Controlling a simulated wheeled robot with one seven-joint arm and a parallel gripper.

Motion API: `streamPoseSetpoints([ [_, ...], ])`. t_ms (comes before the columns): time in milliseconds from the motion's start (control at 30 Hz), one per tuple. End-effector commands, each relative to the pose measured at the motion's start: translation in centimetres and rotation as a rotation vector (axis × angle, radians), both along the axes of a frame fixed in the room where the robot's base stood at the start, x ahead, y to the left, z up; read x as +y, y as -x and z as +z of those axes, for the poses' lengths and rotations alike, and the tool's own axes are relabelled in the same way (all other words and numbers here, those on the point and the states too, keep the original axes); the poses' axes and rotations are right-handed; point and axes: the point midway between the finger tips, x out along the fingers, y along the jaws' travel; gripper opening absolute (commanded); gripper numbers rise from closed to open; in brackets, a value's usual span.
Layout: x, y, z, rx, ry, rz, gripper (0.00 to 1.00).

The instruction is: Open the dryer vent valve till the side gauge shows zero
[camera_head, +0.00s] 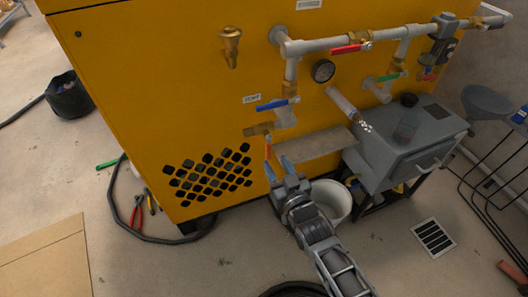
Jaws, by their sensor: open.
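A round dark-faced gauge (323,70) is on the yellow tank cabinet; its needle is too small to read. Several lever valves sit on the pipes: a blue-handled valve (277,104) beside a small white label, a red-handled valve (350,48) on the top pipe, and a green-handled valve (388,77) at right. A small orange-red lever (268,148) hangs below a brass fitting (262,128). I cannot tell which is the dryer vent valve. My gripper (279,168) is open and empty, its blue fingertips just below the orange-red lever, with no clear contact.
A grey metal box (412,145) on a stand is at right, with a white bucket (332,201) beside it. A shelf plate (314,145) juts out right of my fingertips. A black hose (116,210) and pliers (137,212) lie on the floor at left.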

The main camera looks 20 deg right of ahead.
Motion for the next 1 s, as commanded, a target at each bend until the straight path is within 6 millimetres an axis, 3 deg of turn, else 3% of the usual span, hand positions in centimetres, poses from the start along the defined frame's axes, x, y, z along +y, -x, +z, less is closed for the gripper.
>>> streamPoseSetpoints([
  [233,-0.2,-2.2,-0.1,-0.004,0.004,0.000,0.44],
  [600,-0.2,-7.3,0.0,-0.003,0.003,0.001,0.44],
  [1000,-0.2,-8.5,0.0,-0.002,0.003,0.000,0.44],
])
